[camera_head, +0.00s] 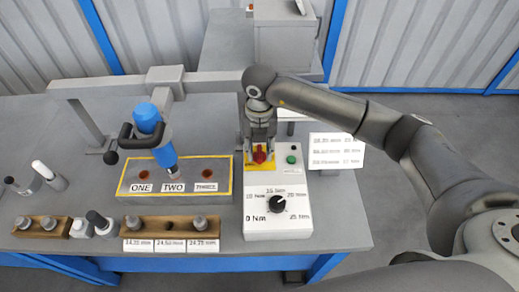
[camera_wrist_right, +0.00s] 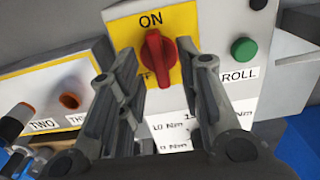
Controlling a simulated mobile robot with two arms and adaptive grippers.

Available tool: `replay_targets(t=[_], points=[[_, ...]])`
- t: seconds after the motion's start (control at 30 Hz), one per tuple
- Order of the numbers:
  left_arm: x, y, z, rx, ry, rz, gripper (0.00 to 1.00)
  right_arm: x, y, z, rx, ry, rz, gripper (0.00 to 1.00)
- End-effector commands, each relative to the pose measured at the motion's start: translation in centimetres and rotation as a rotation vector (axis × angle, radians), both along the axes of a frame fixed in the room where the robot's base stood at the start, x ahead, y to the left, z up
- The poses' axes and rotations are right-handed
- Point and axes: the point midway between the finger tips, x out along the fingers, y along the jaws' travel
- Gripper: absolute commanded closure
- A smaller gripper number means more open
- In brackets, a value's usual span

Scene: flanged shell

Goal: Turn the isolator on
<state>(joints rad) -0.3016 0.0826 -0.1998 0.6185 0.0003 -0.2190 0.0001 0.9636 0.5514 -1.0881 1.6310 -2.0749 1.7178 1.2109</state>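The isolator is a red rotary knob (camera_head: 260,154) on a yellow plate (camera_head: 249,163) at the top left of the white control box (camera_head: 295,232). In the right wrist view the red knob (camera_wrist_right: 157,56) stands roughly upright below the word ON on the yellow plate (camera_wrist_right: 122,32). My right gripper (camera_head: 260,150) is over the knob. In the wrist view its open fingers (camera_wrist_right: 155,66) are on either side of the knob, with visible gaps. Whether the fingertips reach down to the plate is unclear. My left gripper is not in view.
A green button (camera_head: 291,160) sits right of the knob, and a black dial (camera_head: 277,203) below it. A blue tool (camera_head: 158,135) hangs over a box marked ONE, TWO, THREE (camera_head: 124,190). Wooden socket holders (camera_head: 40,233) line the bench front. A sign (camera_head: 337,150) stands right.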

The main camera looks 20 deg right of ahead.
Motion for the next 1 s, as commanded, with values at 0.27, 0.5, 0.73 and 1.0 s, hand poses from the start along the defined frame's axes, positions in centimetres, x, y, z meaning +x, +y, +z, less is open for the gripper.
replay_targets(t=[0.27,0.5,0.73,1.0], points=[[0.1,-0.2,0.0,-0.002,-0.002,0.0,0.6,0.2,0.0,6.0,0.002,-0.006,0.0,0.67],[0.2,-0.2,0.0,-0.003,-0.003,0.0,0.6,0.1,0.0,9.8,0.001,-0.002,-0.001,0.67],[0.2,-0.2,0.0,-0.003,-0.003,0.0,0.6,0.0,0.0,10.8,0.002,-0.002,-0.001,0.67],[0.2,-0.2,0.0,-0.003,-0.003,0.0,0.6,0.0,0.0,10.8,0.002,-0.002,-0.001,0.67]])
